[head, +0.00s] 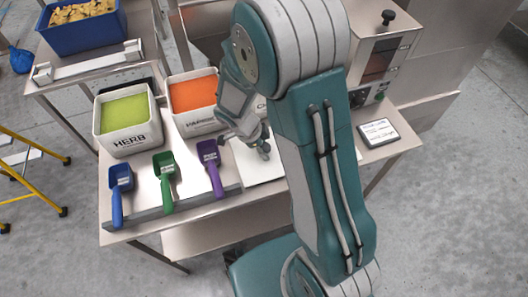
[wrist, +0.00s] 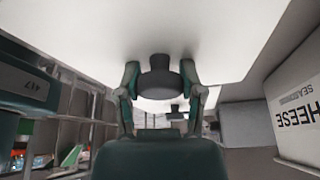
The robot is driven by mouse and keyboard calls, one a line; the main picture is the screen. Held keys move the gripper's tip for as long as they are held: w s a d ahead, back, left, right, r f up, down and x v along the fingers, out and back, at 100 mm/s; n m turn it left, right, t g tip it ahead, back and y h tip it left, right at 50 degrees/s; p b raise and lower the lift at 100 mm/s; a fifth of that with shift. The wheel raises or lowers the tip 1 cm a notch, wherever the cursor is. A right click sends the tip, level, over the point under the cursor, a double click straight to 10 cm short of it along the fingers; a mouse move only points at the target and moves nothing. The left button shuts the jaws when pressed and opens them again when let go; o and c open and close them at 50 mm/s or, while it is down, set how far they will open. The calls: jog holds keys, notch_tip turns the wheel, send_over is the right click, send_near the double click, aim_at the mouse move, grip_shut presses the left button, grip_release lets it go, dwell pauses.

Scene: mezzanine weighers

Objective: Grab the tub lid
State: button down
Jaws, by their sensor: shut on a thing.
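The tub lid (head: 262,174) is a flat white plate on or just above the steel bench, partly hidden behind my arm. In the wrist view the lid (wrist: 85,35) fills the top of the picture, with a dark round knob (wrist: 160,80) at its middle. My gripper (head: 258,143) is over the lid. In the wrist view my gripper (wrist: 161,82) has its two fingers on either side of the knob, shut on it. I cannot tell whether the lid touches the bench. A cheese tub (wrist: 302,112) stands at the right of the wrist view.
A herb tub (head: 122,142) with green seasoning and a tub (head: 192,122) of orange seasoning stand behind. Blue (head: 119,184), green (head: 165,180) and purple (head: 211,165) scoops lie at the left front. A small sign (head: 378,133) lies right. A yellow ladder (head: 35,145) stands left.

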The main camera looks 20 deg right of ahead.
aim_at(267, 147)
jog(key=shift+r, duration=0.45)
notch_tip(267, 147, up, 2)
jog(key=shift+r, duration=0.1)
jog(key=s+a+r, duration=0.3)
jog(key=a+r, duration=0.7)
jog(key=a, duration=0.3)
jog(key=shift+a, duration=0.35)
